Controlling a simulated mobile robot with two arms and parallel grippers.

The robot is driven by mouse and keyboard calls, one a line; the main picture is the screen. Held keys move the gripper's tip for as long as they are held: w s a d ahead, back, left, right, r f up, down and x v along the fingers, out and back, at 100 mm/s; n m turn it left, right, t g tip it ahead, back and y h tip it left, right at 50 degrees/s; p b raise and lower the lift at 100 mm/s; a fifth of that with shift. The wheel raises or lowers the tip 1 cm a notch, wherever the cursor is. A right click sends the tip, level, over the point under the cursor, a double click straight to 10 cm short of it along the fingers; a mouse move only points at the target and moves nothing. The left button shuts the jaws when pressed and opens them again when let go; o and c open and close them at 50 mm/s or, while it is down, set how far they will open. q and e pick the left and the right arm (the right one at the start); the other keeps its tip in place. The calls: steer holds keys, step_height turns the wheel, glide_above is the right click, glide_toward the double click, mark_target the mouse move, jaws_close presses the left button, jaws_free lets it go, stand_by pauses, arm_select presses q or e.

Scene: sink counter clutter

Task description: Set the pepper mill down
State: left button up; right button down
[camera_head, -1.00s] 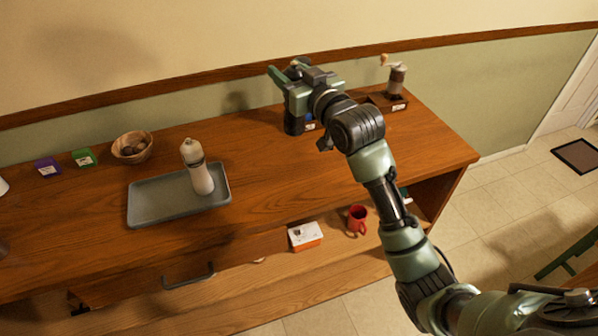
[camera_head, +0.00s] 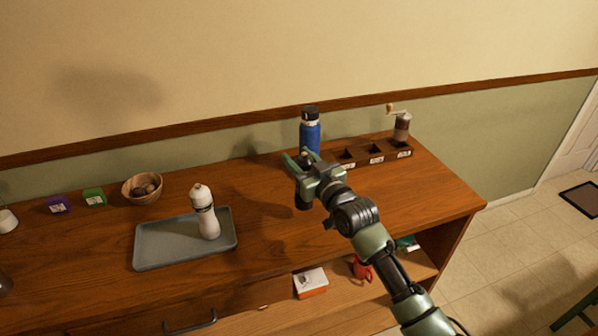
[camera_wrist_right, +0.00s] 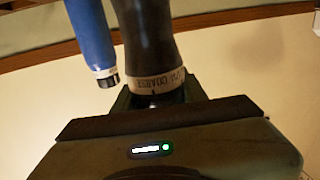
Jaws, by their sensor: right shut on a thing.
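My right gripper (camera_head: 306,168) is over the back right of the counter, just in front of the blue bottle. It is shut on a dark pepper mill, whose lower end (camera_head: 303,202) shows below the gripper; the rest of it is mostly hidden. In the right wrist view the dark mill (camera_wrist_right: 150,40), with a pale lettered band, stands between the fingers (camera_wrist_right: 158,98). I cannot tell whether its base touches the counter. A white mill (camera_head: 205,215) stands upright on the grey tray (camera_head: 150,256) to the left. My left gripper is not in view.
A dark rack (camera_head: 376,158) with open compartments stands at the back right, a hand grinder (camera_head: 402,127) at its right end and the blue bottle (camera_head: 310,137) at its left. A bowl (camera_head: 142,189) stands behind the tray. The counter (camera_head: 270,210) between tray and gripper is clear.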

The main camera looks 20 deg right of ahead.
steer(key=shift+f, duration=2.25)
steer(key=c, duration=0.8)
jaws_free()
steer(key=shift+s, duration=0.1)
steer(key=b+v, duration=0.1)
steer(key=v, duration=1.1)
